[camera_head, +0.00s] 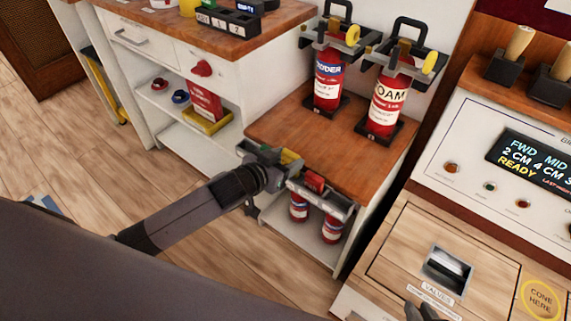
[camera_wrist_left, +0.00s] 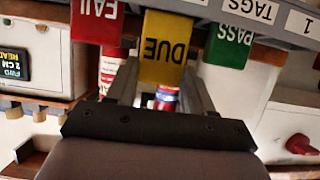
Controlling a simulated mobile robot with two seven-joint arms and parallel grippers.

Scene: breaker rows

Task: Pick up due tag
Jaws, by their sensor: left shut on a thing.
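The yellow DUE tag (camera_wrist_left: 165,48) hangs from a grey rail (camera_wrist_left: 225,12), between the red FAIL tag (camera_wrist_left: 98,22) and the green PASS tag (camera_wrist_left: 230,40). My left gripper (camera_wrist_left: 160,92) is shut on the DUE tag, with one finger on each side of it in the wrist view. In the head view my left gripper (camera_head: 275,157) is at the front edge of the wooden counter, with the yellow tag (camera_head: 291,158) at its tips. The red tag (camera_head: 314,182) shows beside it. Part of my right gripper (camera_head: 426,312) shows at the bottom edge; its jaws are unclear.
Two red extinguishers, POWDER (camera_head: 328,80) and FOAM (camera_head: 388,100), stand on the counter (camera_head: 310,125). Smaller red cylinders (camera_head: 331,229) stand on the shelf below. A control panel (camera_head: 475,190) and a drawer marked VALVES (camera_head: 410,250) are at right. Open floor lies left.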

